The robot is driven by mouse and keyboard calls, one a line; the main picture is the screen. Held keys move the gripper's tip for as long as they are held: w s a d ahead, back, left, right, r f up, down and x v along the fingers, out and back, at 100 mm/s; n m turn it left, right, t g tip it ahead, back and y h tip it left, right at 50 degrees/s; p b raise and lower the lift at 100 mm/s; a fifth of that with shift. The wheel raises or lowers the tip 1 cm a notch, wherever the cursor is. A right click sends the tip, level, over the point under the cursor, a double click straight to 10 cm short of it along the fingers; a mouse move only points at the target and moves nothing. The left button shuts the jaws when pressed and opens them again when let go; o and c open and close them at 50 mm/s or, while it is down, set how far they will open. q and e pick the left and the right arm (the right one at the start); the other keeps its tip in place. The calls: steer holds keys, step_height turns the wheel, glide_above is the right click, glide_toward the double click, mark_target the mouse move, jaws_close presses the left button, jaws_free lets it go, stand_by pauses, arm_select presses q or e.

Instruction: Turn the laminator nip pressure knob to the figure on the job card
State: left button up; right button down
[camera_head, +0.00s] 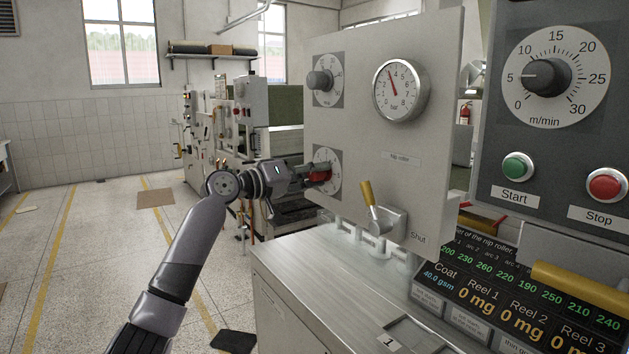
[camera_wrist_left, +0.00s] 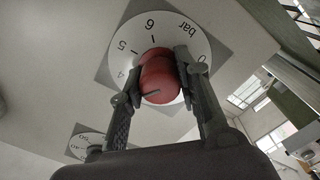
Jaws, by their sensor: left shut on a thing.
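The red knob (camera_wrist_left: 162,78) sits on a white dial (camera_wrist_left: 192,40) marked in bar, with 4, 5, 6 and 0 showing in the left wrist view. My left gripper (camera_wrist_left: 158,80) is shut on the red knob, one finger on each side. The knob bears a dark line, but the figure it points to is unclear. In the head view my left gripper (camera_head: 318,175) reaches the lower dial on the grey panel (camera_head: 350,130) from the left, partly covering it. A round bar gauge (camera_head: 401,90) has its red needle between 3 and 4. I recognise no job card. My right gripper is out of view.
A yellow-handled lever (camera_head: 369,197) stands to the right, near "Shut". A control box with a speed dial (camera_head: 556,75) and a lit display (camera_head: 510,290) fill the right. Open floor lies left.

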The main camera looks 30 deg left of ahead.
arm_select(q)
steer(key=m, duration=0.2)
steer(key=m+b, duration=0.1)
steer(key=m, duration=0.1)
steer(key=m+b, duration=0.1)
steer(key=shift+d+f+m, duration=0.1)
steer(key=shift+f+m, duration=0.15)
steer(key=shift+m, duration=0.15)
steer(key=m+b, duration=0.1)
steer(key=m, duration=0.4)
steer(key=shift+b, duration=0.35)
steer(key=shift+m, duration=0.4)
steer(key=o, duration=1.1)
steer(key=shift+r, duration=0.15)
steer(key=shift+o, duration=0.2)
steer(key=v, duration=1.2)
